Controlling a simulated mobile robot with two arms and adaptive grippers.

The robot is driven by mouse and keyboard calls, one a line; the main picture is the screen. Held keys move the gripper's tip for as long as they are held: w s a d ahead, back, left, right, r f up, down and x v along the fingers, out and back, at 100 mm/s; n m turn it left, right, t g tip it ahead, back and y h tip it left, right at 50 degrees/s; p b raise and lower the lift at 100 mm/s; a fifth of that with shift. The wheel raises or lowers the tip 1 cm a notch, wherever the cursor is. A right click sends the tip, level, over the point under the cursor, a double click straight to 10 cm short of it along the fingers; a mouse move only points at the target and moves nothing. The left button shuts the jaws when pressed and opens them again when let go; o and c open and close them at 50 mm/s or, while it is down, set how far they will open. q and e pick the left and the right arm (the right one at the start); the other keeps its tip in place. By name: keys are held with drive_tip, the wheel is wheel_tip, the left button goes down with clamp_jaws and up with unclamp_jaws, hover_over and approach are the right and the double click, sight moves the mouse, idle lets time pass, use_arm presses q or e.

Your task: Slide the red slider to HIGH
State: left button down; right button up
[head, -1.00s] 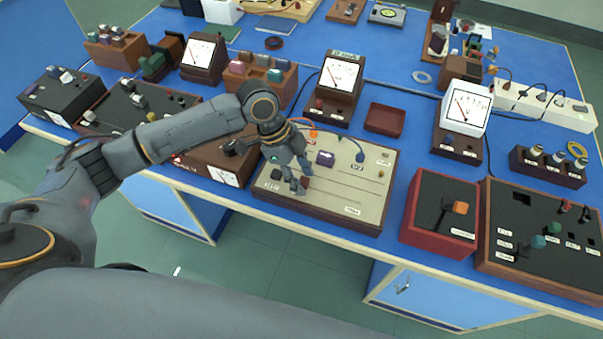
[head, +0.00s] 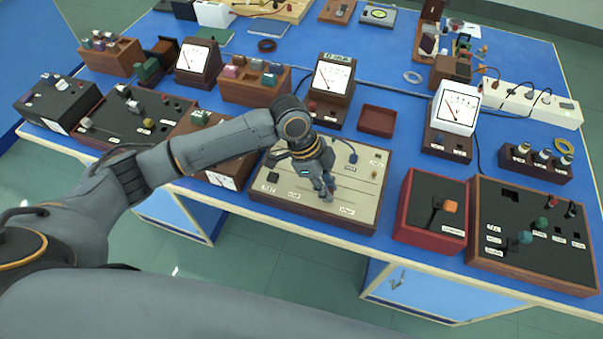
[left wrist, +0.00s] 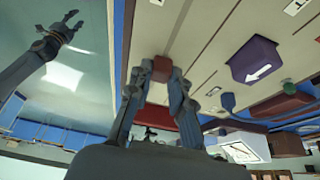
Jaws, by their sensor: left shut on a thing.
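The red slider (left wrist: 162,69) sits on the cream panel (head: 364,190), with a long slot running past it. My left gripper (head: 328,192) reaches down onto the panel's front part. In the left wrist view its fingers (left wrist: 156,78) are shut on the red slider, one on each side. In the head view the gripper hides most of the slider. White labels lie along the panel's front edge, too small to read; one label (head: 346,211) is right of the gripper. My right gripper (left wrist: 74,27) shows in the left wrist view, fingers spread and empty, away from the panel.
A purple slider with a white arrow (left wrist: 255,62) is on the same panel. A dark block (head: 272,177) is at its left and a blue knob (head: 353,158) at its back. A red-sided box (head: 408,217) with an orange-topped lever (head: 450,206) stands to the right.

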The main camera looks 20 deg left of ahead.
sight(353, 203)
use_arm(q)
drive_tip(key=d, duration=0.5)
drive_tip(key=shift+s+d+p, duration=0.1)
drive_tip(key=shift+p, duration=0.2)
drive_tip(key=c, duration=1.2)
unclamp_jaws()
drive_tip(key=shift+d, duration=0.1)
drive_tip(key=shift+a+r, duration=0.2)
drive_tip(key=shift+r, duration=0.05)
drive_tip(key=v, duration=1.1)
drive_tip(key=shift+r, duration=0.25)
drive_tip(key=shift+s+d+f, duration=0.1)
